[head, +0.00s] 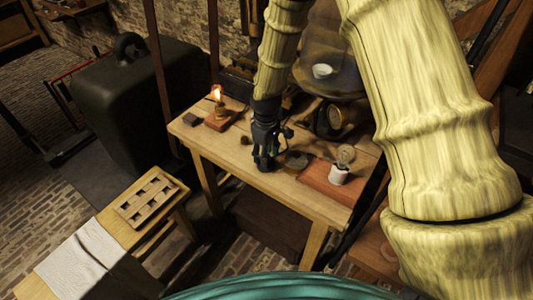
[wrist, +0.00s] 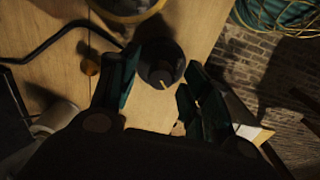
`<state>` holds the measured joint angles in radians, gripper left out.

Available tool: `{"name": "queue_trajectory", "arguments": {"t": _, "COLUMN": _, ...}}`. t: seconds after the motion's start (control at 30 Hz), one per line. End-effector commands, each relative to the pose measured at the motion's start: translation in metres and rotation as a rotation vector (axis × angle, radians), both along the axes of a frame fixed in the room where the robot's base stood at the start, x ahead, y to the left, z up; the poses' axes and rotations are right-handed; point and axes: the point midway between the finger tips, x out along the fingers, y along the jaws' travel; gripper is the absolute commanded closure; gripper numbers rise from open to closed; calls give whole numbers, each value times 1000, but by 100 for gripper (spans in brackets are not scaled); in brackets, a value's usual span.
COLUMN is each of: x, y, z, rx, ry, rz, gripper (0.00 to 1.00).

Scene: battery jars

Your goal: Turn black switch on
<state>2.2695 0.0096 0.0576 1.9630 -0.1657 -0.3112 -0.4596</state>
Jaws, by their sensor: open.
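The black switch (wrist: 160,62) is a round dark knob with a pale pointer line on its near edge. In the wrist view it sits on the pale wooden table between my fingertips. My gripper (wrist: 161,78) is open, with one finger on each side of the knob; I cannot tell whether they touch it. In the head view my gripper (head: 265,148) points down at the table's near edge and mostly hides the switch. A glass bulb (head: 345,153) in a white holder (head: 339,174) stands to the right and looks unlit.
A lit candle (head: 219,108) stands on a small block left of my gripper. A round brass-rimmed instrument (head: 335,120) is behind. A reddish board (head: 318,183) lies under the bulb holder. A low bench with a slotted wooden rack (head: 150,201) and pale cloth (head: 80,265) is at left.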

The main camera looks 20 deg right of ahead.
Motion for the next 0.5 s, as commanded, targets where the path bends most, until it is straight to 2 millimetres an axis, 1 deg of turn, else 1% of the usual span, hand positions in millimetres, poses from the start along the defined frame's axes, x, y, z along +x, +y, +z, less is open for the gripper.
{"name": "queue_trajectory", "arguments": {"t": 0.17, "x": 0, "y": 0, "z": 13, "rx": 1, "ry": -1, "rz": 0, "gripper": 53}}
{"name": "queue_trajectory", "arguments": {"t": 0.27, "x": 1, "y": 0, "z": 26, "rx": 1, "ry": -3, "rz": 0, "gripper": 53}}
{"name": "queue_trajectory", "arguments": {"t": 0.5, "x": 1, "y": -1, "z": 66, "rx": 1, "ry": -3, "rz": -1, "gripper": 53}}
